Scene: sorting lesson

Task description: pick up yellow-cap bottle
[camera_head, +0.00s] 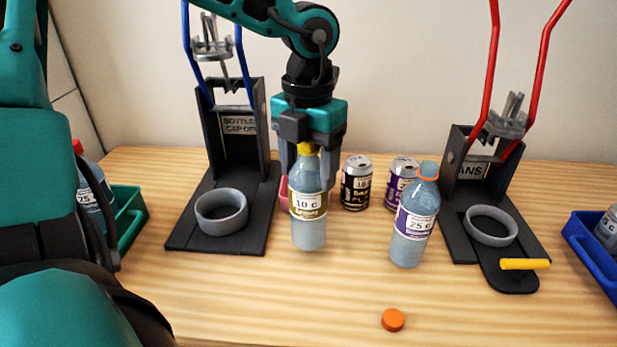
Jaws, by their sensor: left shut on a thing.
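The yellow-cap bottle (308,232) stands upright near the middle, clear with an olive label reading 10 c. My left gripper (312,160) comes down from above and is shut on its upper part, just around the yellow cap. I cannot tell whether the bottle's base touches the table. My right gripper is not in view.
A bottle with an orange top (410,240) stands to the right. Two cans, black (356,184) and purple (397,178), stand behind. Crushers with blue (240,65) and red (545,60) handles flank them. A green crate (131,222), blue crate (588,250) and orange cap (393,320) also show.

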